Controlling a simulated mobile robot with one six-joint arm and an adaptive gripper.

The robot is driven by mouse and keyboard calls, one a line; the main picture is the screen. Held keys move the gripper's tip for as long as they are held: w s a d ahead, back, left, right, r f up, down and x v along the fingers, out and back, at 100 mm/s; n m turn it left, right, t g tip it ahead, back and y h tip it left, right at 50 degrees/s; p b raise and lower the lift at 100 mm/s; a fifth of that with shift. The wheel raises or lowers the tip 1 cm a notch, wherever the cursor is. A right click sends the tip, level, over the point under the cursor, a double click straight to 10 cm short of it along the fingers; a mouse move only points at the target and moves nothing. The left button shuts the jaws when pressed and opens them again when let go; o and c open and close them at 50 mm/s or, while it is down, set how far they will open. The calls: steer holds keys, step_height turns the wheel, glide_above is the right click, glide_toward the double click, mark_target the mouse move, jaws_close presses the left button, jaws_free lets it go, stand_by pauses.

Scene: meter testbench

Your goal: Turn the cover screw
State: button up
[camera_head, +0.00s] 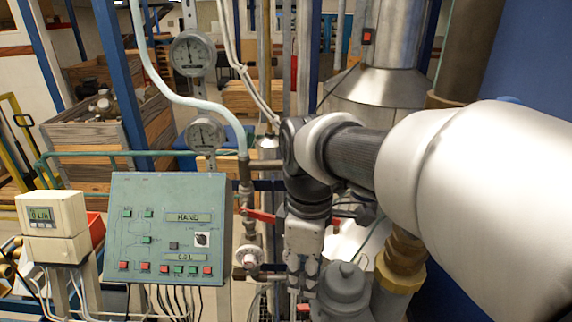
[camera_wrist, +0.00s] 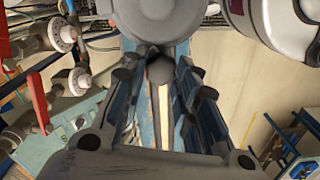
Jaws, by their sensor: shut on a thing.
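My gripper (camera_head: 303,272) hangs downward left of a grey domed housing (camera_head: 345,290) in the head view; its fingertips are hard to make out there. In the wrist view my gripper (camera_wrist: 162,78) has its two fingers closed in around a small dark round head (camera_wrist: 160,70), which looks like the cover screw. The head sits between the fingertips, just below the edge of a large grey rounded body (camera_wrist: 158,18). The fingers hide part of it, and its turn angle cannot be read.
A green control panel (camera_head: 165,228) and a beige display unit (camera_head: 52,215) stand at the left. Two round gauges, the upper one (camera_head: 193,54) and lower one (camera_head: 206,135), hang on pipework. A red lever (camera_wrist: 38,103) and valves are close left of my gripper.

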steer(key=shift+m, duration=0.4)
steer(key=o, duration=1.1)
steer(key=shift+c, duration=0.2)
step_height(320, 180, up, 12)
